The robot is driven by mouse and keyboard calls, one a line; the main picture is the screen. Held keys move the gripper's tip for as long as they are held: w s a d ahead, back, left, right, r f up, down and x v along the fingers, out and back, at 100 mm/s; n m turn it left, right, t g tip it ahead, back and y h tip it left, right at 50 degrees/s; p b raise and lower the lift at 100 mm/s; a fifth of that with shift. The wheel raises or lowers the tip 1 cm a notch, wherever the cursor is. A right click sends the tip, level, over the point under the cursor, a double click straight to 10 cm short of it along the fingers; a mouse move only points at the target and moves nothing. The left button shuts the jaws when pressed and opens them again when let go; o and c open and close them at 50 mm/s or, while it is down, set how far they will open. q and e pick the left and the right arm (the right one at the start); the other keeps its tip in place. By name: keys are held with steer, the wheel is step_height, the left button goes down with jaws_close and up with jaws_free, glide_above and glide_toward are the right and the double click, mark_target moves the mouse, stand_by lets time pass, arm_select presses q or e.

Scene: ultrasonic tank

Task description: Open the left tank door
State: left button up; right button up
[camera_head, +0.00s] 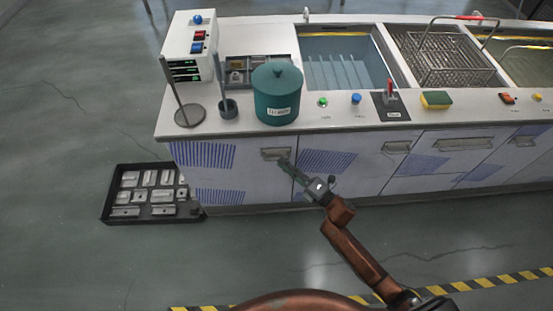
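The left tank door (215,172) is a pale cabinet panel with blue striped patches at the left end of the tank's front. It looks flush with the front. Its handle (272,154) is a small grey-beige bar near the panel's upper right. My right gripper (287,165) reaches up from the lower right, with its fingertips at or just below the right end of the handle. I cannot tell whether they touch it, or whether the fingers are open or shut. My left gripper is not in view.
A black tray (108,207) of metal parts lies on the floor at the left, near the door's lower left. A teal lidded pot (277,98) and metal stands (189,115) are on the countertop above. The floor before the door is clear apart from my arm.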

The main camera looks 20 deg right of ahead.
mark_target(277, 159)
steer(key=shift+b+x, duration=0.3)
steer(key=shift+x, duration=1.45)
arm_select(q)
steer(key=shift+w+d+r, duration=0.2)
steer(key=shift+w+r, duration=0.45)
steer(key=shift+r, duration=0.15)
arm_select(e)
steer(key=shift+f, duration=0.1)
steer(key=shift+c, duration=0.7)
jaws_close()
